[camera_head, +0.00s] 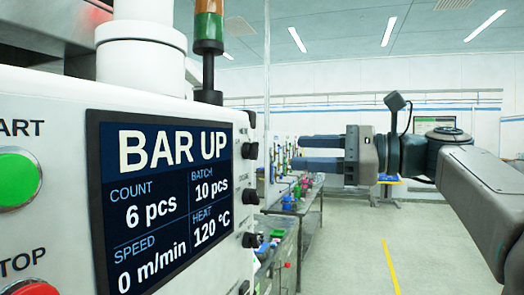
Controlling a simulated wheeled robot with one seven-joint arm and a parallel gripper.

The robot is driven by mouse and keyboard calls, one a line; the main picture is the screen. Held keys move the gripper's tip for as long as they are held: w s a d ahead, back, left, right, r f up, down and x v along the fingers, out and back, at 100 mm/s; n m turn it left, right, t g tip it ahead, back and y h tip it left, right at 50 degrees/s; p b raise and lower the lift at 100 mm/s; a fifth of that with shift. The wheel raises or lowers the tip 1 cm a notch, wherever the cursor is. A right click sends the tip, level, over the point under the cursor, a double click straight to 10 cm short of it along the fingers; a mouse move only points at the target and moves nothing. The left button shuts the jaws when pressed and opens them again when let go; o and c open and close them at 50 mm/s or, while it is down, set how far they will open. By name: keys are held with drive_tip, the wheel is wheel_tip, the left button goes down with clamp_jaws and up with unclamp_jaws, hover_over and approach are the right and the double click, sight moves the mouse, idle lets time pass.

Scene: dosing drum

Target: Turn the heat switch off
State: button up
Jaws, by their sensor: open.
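The machine's control panel (65,100) fills the left of the view. Its screen (160,195) reads BAR UP, count 6 pcs, batch 10 pcs, speed 0 m/min and heat 120 °C. Several black knobs (250,197) stick out in a column along the panel's right side, seen edge-on. No labels for them are readable, so I cannot tell which is the heat switch or how it is set. My gripper (297,153) is open and empty, its two fingers pointing left toward the knobs. It appears apart from the panel.
A green start button (16,178) and a red stop button (32,287) are at the left edge. A signal tower (208,45) stands above the panel. Benches with coloured items (290,210) stand behind. The floor (350,250) at right is clear, with a yellow line.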

sight(258, 151)
drive_tip(key=p+x, duration=0.1)
drive_tip(key=x, duration=0.8)
drive_tip(key=shift+a, duration=0.15)
drive_tip(key=c, duration=0.9)
